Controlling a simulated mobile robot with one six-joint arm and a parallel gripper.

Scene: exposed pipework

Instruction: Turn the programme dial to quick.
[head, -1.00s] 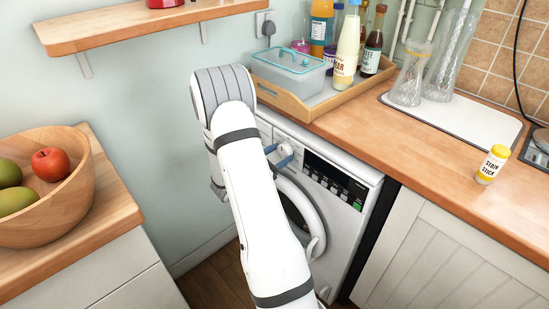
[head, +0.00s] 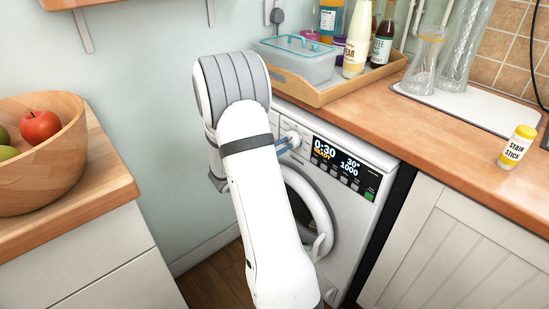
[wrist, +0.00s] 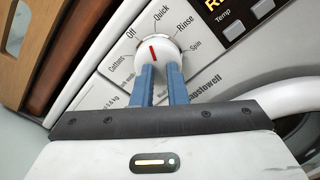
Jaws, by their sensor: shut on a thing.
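The white programme dial (wrist: 157,51) is in the wrist view, with a red mark pointing up and slightly left, close to the Quick label (wrist: 161,14). The Off label (wrist: 131,36) is to its left and Rinse to its right. My gripper (wrist: 161,72) has its two blue fingers shut on the dial's sides. The dial (head: 292,137) shows small in the head view, partly hidden by my gripper (head: 283,143). The washing machine's display (head: 337,160) is lit and reads 0:30, READY, 30° and 1000.
A wooden worktop (head: 450,112) overhangs the machine. A fruit bowl (head: 45,150) sits on the left counter. Bare wall lies between counter and machine.

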